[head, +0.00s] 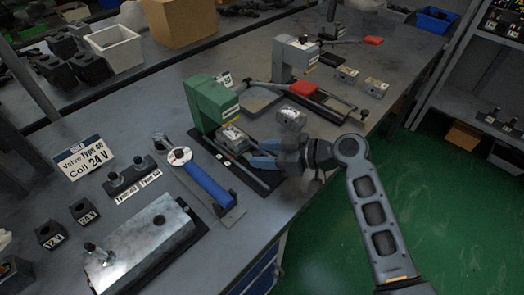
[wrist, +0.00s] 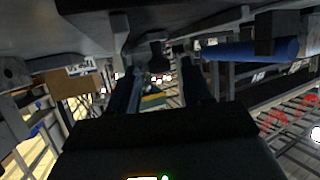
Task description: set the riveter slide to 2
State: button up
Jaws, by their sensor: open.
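A green press-like machine (head: 210,103) stands mid-table in the head view; I take it for the riveter. A dark slide rail (head: 258,184) runs from under it toward the table's front edge, with small marks I cannot read. A grey block (head: 233,138) sits on the rail below the machine's head. My gripper (head: 256,154) is open at the rail, just right of the block, with blue fingers. In the wrist view my gripper (wrist: 162,88) has its fingers apart, a dark knob-like part (wrist: 155,55) beyond them. Contact and the slide's setting cannot be told.
A blue-handled lever (head: 207,187) and a metal block (head: 142,245) lie to the left. A grey press (head: 294,58) with a red handle (head: 305,87) stands behind. Green floor is free at right.

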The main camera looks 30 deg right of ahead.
jog(key=shift+w+a+f, duration=0.15)
jog(key=shift+w+a, duration=0.1)
jog(key=shift+c, duration=0.3)
grip_shut()
